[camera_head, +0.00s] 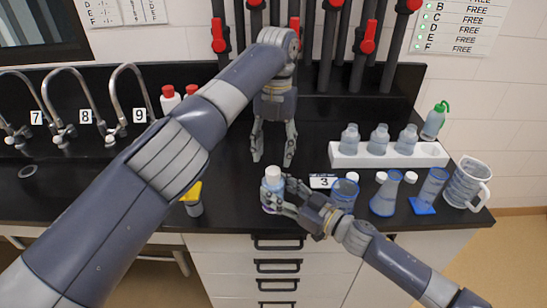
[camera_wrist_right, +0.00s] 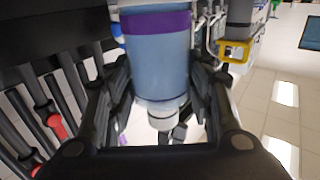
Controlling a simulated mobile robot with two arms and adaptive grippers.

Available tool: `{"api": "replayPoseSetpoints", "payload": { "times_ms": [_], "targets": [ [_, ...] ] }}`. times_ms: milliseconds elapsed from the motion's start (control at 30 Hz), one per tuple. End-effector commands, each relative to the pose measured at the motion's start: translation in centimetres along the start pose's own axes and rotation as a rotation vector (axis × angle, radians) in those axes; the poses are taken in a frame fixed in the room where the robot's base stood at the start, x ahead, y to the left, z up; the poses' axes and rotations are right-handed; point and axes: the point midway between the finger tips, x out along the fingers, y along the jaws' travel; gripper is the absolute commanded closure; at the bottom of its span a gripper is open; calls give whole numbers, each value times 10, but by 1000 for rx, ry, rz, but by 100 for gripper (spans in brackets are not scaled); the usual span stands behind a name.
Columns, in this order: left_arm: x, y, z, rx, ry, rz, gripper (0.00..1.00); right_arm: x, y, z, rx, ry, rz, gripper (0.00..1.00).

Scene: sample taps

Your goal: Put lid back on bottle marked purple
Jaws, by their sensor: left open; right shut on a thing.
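My right gripper (camera_head: 274,195) is shut on a bottle (camera_head: 269,188) near the counter's front edge. The bottle is upright, with a white lid (camera_head: 273,171) on top. In the right wrist view the bottle (camera_wrist_right: 160,65) shows a purple band (camera_wrist_right: 157,22), with the white lid (camera_wrist_right: 163,120) at the lower end of the picture. My left gripper (camera_head: 273,158) is open and empty, pointing down just behind and above the held bottle. Three bottles without lids (camera_head: 349,139) stand in a white rack (camera_head: 345,160) at the right.
A beaker (camera_head: 344,193), a flask (camera_head: 385,197), a cylinder (camera_head: 431,188) and a jug (camera_head: 467,184) stand at the front right. A wash bottle (camera_head: 434,122) stands behind. Numbered taps (camera_head: 130,85) are at the left.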

Motion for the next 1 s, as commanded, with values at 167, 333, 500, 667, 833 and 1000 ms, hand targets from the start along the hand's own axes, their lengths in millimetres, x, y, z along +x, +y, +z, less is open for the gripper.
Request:
{"api": "replayPoseSetpoints", "payload": {
  "times_ms": [167,333,500,667,833,1000],
  "targets": [
    [0,0,0,1,1,0,50,0,0,0,0,-1,1,100],
    [0,0,0,-24,0,0,51,0,0,0,0,-1,1,100],
    [-1,0,0,-173,-7,-1,51,0,0,0,0,-1,1,100],
    [-4,0,1,-414,-17,-5,51,0,0,0,0,-1,1,100],
    [-6,1,1,-680,-27,-12,51,0,0,0,0,-1,1,100],
    [-9,0,1,-945,-36,-21,51,0,1,0,0,0,1,100]
  ]
}}
